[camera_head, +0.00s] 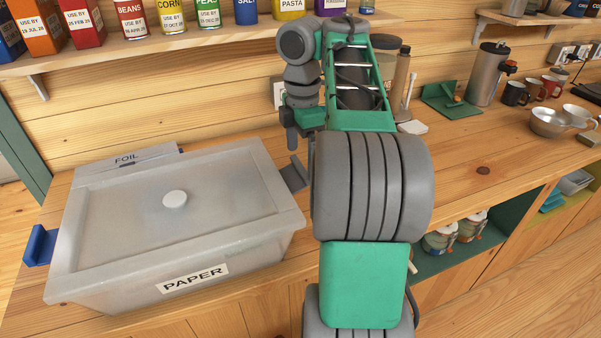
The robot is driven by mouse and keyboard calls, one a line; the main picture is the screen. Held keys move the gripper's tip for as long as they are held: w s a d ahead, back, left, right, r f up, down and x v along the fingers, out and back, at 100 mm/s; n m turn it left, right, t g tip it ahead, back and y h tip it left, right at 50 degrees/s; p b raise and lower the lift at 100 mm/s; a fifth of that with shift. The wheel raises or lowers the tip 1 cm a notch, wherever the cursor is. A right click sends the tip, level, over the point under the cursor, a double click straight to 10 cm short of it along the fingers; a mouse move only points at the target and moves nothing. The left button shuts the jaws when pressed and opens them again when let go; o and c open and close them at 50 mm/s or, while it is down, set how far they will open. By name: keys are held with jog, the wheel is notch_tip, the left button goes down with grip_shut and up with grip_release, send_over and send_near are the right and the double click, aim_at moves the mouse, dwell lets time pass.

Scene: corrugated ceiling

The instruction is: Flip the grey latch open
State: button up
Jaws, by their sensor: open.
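The grey latch (291,178) is on the right side of a translucent lidded box labelled PAPER (100,292). It shows as a dark grey tab beside the lid's right edge, partly hidden by my arm. My gripper (294,149) points down just above and behind the latch. It is open, with one dark finger in clear view; the other is hard to make out. I cannot tell whether a finger touches the latch. A blue latch (40,245) sticks out from the box's left side.
The lid has a round pale knob (175,199). A box labelled FOIL (127,160) stands behind. A shelf (200,41) with tins and cartons hangs above. A flask (487,75), mugs and metal bowls (547,122) stand at the right. The counter right of my arm is mostly clear.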

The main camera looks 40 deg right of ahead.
jog(key=shift+f+b, duration=0.3)
jog(key=shift+f, duration=0.6)
jog(key=shift+r, duration=0.1)
jog(key=shift+c, duration=0.6)
